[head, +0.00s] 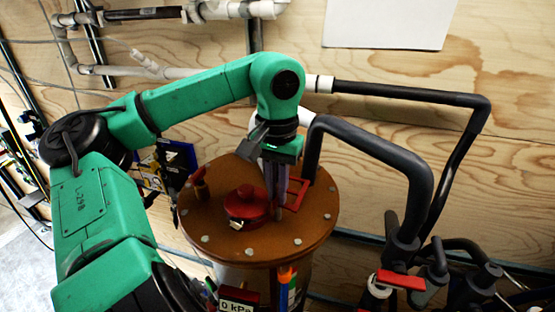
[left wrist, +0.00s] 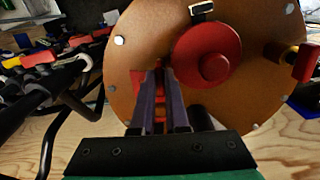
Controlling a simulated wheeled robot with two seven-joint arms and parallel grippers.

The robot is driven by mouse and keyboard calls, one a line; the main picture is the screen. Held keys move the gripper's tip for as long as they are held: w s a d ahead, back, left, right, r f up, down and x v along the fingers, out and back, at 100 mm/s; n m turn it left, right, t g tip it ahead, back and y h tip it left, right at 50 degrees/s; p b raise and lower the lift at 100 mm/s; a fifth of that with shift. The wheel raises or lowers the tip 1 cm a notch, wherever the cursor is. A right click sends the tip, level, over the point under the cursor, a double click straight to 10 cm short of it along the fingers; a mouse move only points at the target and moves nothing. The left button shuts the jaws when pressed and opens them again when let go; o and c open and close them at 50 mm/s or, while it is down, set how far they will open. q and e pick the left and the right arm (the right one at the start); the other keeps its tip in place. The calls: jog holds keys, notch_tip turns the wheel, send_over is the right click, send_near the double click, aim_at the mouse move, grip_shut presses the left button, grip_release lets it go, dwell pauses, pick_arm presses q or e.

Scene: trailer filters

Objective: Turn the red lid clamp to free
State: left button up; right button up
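The round red lid (head: 247,203) sits on top of the brown, bolted vessel cover (head: 215,240). A red frame-shaped handle, which I take for the lid clamp (head: 299,194), stands at the right of the lid. My left gripper (head: 274,210) points down at the cover between lid and frame. In the left wrist view, the fingers (left wrist: 160,75) are close together, with red showing in the narrow gap between them. The frame (left wrist: 92,82) extends to the left behind one finger, and the lid (left wrist: 225,45) is just right. Firm contact cannot be told. My right gripper is out of view.
A small red-and-yellow valve (head: 200,184) stands at the cover's left. Black insulated pipes (head: 400,165) rise close on the right, with a red-handled valve (head: 400,280) below. A "0 kPa" gauge (head: 238,306) is at the front. A plywood wall closes the back.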

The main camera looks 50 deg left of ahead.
pick_arm(q)
jog(key=o, duration=0.4)
jog(key=shift+c, duration=0.2)
jog(key=shift+r, duration=0.1)
jog(key=shift+r, duration=0.4)
notch_tip(320, 180, up, 14)
jog(key=shift+f, duration=0.25)
